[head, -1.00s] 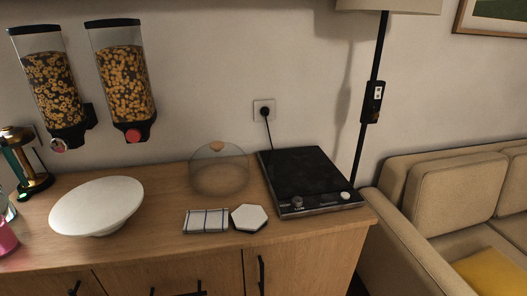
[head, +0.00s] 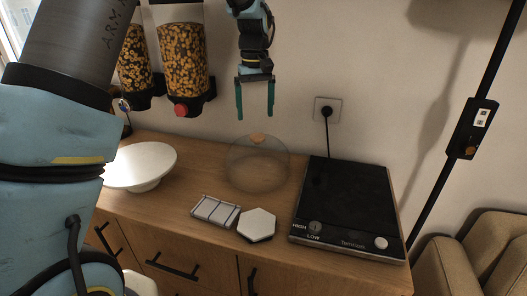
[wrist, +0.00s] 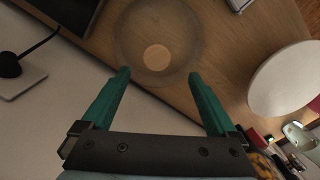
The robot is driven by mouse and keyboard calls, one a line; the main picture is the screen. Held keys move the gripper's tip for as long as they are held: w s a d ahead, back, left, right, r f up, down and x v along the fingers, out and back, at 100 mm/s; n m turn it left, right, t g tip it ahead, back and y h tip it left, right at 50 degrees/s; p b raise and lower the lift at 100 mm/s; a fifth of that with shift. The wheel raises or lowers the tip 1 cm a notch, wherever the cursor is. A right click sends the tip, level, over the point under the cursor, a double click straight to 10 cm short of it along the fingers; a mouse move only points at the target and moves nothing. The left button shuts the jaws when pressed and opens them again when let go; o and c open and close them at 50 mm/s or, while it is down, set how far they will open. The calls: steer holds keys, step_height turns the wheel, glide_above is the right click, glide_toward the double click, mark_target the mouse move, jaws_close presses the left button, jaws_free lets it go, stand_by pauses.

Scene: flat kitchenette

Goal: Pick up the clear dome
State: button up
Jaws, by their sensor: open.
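The clear dome (head: 257,168) stands upright on the wooden counter, with a round wooden knob (head: 257,138) on top. My gripper (head: 255,113) is above the dome, pointing down, with its two green fingers apart and nothing between them. A gap shows between the fingertips and the knob in the head view. In the wrist view, the dome (wrist: 186,70) and its knob (wrist: 157,58) lie ahead of my open gripper (wrist: 159,74). The dome's rim is faint in both views.
A black hotplate (head: 348,205) stands right of the dome. A white bowl (head: 143,163) is at left. Cereal dispensers (head: 183,60) hang on the wall, left of my gripper.

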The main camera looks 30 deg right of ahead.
mark_target(258, 137)
steer(key=shift+s+d+f+p, duration=0.1)
steer(key=shift+f+p, duration=0.6)
steer(key=shift+f, duration=1.1)
steer(key=shift+s+d+f+p, duration=0.1)
steer(key=shift+f+p, duration=0.6)
steer(key=shift+f, duration=1.05)
jaws_close()
